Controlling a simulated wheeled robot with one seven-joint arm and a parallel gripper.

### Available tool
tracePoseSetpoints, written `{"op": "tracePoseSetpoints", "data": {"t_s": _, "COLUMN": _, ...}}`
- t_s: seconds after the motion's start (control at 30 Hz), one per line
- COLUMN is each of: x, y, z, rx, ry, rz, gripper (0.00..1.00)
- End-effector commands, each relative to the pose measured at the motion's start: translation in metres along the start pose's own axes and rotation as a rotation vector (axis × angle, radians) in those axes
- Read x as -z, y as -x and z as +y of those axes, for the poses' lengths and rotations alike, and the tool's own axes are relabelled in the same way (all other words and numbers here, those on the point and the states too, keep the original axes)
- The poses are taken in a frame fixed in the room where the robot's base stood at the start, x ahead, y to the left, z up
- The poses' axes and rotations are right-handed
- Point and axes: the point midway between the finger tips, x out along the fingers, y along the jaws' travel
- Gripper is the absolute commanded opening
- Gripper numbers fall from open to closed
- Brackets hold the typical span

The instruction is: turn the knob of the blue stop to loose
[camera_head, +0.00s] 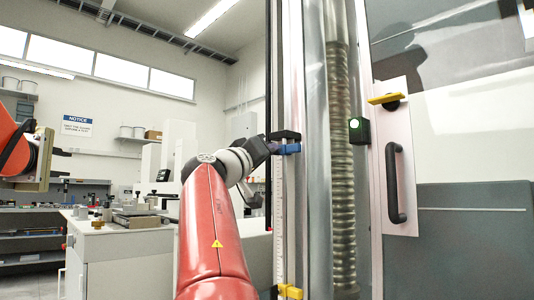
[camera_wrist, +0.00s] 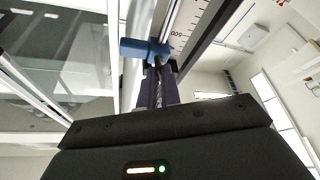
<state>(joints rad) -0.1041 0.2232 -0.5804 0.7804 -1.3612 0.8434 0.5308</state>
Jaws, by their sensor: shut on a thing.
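The blue stop (camera_head: 291,149) sits on the upright scale rail (camera_head: 280,215) of the testing machine. My gripper (camera_head: 272,147) reaches it from the left, at the end of my raised red arm. In the wrist view the blue stop (camera_wrist: 140,48) lies just beyond my fingertips (camera_wrist: 158,75), beside the numbered scale (camera_wrist: 187,28). The fingers are close together and shut on the knob of the blue stop. The knob itself is mostly hidden between them, and its turn angle cannot be read.
A yellow stop (camera_head: 290,291) is lower on the same rail. A threaded column (camera_head: 341,170) stands right of it. A workbench (camera_head: 115,250) is at left.

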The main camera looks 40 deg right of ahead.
Motion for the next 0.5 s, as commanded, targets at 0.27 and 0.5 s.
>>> {"op": "tracePoseSetpoints", "data": {"t_s": 0.27, "x": 0.0032, "y": -0.001, "z": 0.0048, "rx": 0.103, "ry": 0.239, "rz": 0.0, "gripper": 0.0}}
{"op": "tracePoseSetpoints", "data": {"t_s": 0.5, "x": 0.0042, "y": -0.0019, "z": 0.0075, "rx": 0.188, "ry": 0.45, "rz": 0.0, "gripper": 0.0}}
